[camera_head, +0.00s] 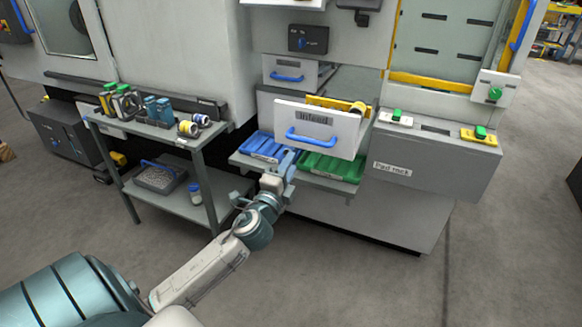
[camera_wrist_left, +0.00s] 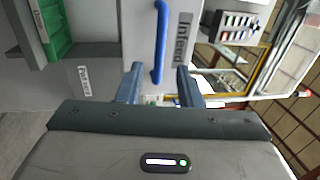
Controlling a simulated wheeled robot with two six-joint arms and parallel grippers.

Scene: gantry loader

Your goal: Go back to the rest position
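My left gripper (camera_head: 289,160) is at the lower left of the white drawer labelled "Infeed" (camera_head: 305,118), close to the left end of its blue handle (camera_head: 318,143). In the left wrist view my left gripper (camera_wrist_left: 160,80) is open. Its two fingers stand apart, with the end of the blue handle (camera_wrist_left: 160,40) showing between them. I cannot tell how deep the handle lies between the fingers. The drawer stands pulled out, with a yellow part (camera_head: 332,103) and a small round part (camera_head: 358,108) inside. My right gripper is not in view.
A blue tray (camera_head: 262,147) and a green tray (camera_head: 334,168) lie on a shelf below the drawer. A cart (camera_head: 170,138) with bottles and tools stands left of my left arm. The "Pad rack" box (camera_head: 430,160) is at the right. Open floor lies in front.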

